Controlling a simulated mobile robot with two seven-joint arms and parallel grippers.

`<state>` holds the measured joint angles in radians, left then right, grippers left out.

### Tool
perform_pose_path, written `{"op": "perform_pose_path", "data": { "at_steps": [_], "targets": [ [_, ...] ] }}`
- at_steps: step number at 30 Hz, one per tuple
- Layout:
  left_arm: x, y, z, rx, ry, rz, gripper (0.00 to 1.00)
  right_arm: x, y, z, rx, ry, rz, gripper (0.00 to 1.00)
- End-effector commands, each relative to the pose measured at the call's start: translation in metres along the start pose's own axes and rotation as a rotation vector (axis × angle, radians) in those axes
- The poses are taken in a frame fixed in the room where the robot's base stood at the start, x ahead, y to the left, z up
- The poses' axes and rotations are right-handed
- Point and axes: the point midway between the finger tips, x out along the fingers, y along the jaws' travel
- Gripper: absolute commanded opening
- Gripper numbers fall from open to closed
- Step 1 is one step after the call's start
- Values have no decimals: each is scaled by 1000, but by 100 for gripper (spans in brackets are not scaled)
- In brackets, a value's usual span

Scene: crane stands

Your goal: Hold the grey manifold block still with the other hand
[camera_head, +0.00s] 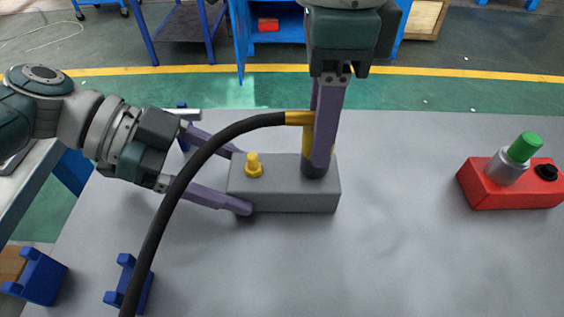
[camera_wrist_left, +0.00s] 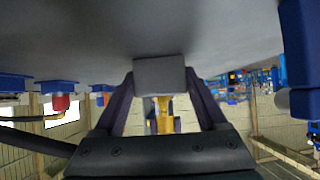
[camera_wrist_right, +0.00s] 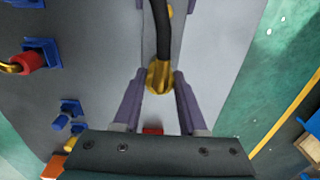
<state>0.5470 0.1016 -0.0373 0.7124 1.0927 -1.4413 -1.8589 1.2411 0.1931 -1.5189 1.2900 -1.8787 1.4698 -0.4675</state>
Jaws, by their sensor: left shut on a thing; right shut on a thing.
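The grey manifold block (camera_head: 290,198) lies on the grey table in the head view, with a yellow fitting (camera_head: 253,167) upright near its left end. My left gripper (camera_head: 243,182) comes from the left and is shut on the block's left end. In the left wrist view the block (camera_wrist_left: 160,76) sits between the two fingertips. My right gripper (camera_head: 318,165) points down over the block's right end, shut on the yellow elbow (camera_head: 307,130) of the black hose (camera_head: 192,165). The right wrist view shows this elbow (camera_wrist_right: 160,77) between the fingers. The elbow's lower end is mostly hidden by a finger.
The black hose arches over my left gripper toward the front left. Blue holders (camera_head: 130,285) stand at the table's front left. A red box (camera_head: 500,192) with a green-topped cylinder (camera_head: 524,147) stands at the right. The table between block and red box is clear.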

Motion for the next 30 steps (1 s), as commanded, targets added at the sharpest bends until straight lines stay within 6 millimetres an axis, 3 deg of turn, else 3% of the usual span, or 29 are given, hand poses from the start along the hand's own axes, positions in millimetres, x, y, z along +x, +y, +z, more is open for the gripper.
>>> {"op": "perform_pose_path", "data": {
  "at_steps": [8, 30],
  "targets": [
    [0, 0, 0, -1, -1, 0, 0, -4, 0, 0, 0, 0, -1, 0],
    [0, 0, 0, -1, -1, -1, 0, -44, -1, 0, 1, -1, -1, 0]
  ]
}}
